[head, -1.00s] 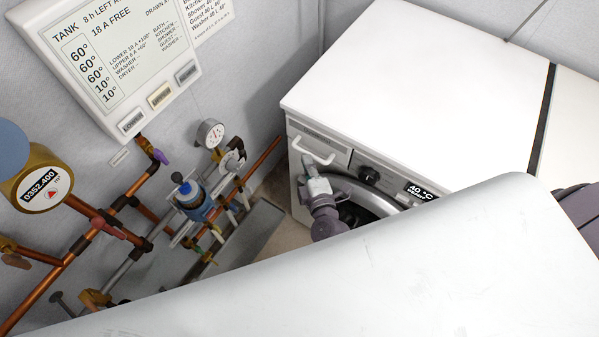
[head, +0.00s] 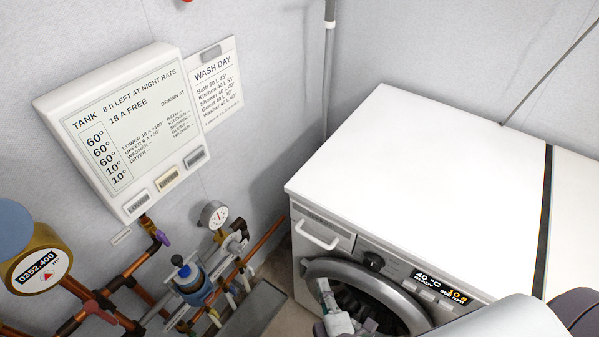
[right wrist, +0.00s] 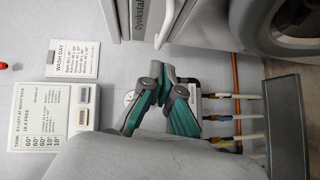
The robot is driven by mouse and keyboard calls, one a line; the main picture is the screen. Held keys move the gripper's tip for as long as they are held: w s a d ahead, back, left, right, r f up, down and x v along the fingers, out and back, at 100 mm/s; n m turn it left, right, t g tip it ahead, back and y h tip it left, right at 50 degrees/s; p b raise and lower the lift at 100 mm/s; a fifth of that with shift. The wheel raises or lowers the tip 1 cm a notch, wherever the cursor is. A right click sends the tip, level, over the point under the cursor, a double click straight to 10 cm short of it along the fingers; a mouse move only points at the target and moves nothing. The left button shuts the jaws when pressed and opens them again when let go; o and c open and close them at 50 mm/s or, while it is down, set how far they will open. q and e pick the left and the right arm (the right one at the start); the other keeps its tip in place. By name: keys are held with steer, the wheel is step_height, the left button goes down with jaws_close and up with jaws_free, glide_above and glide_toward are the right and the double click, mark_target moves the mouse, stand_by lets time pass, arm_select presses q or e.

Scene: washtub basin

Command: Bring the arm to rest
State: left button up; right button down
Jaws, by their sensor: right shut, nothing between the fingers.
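My right gripper (head: 325,287) is in the lower middle of the head view, in front of the washing machine's round door (head: 358,272). The right wrist view shows its two grey and teal fingers (right wrist: 163,70) with the tips together and nothing held between them. A large pale part of my own arm covers the bottom right corner of the head view and the bottom of the right wrist view. My left gripper is in neither view.
The washing machine (head: 430,170) has a handled drawer (head: 322,232) and a lit display (head: 440,288). Left of it are copper pipes (head: 120,275), a brass meter (head: 42,272) and a gauge (head: 214,214). A tank panel (head: 130,130) and wash-day sheet (head: 215,85) hang on the wall.

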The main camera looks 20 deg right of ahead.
steer(key=s+a+f+m+g+y, duration=0.1)
steer(key=s+f+m+g+y, duration=0.25)
steer(key=f, duration=0.85)
steer(key=s+a+f+m+g, duration=0.15)
steer(key=s+f+g, duration=0.4)
steer(key=f, duration=0.75)
steer(key=s+d+f+m+g+h, duration=0.1)
steer(key=s+d+f+m+g, duration=0.2)
steer(key=s, duration=0.6)
steer(key=s+d+f+m+g+h, duration=0.1)
steer(key=s+d+f+m+g, duration=0.2)
steer(key=s+d+f, duration=0.4)
steer(key=shift+s+d+f+m, duration=0.15)
steer(key=shift+s+f+m, duration=0.7)
steer(key=shift+s, duration=0.3)
steer(key=shift+r, duration=0.1)
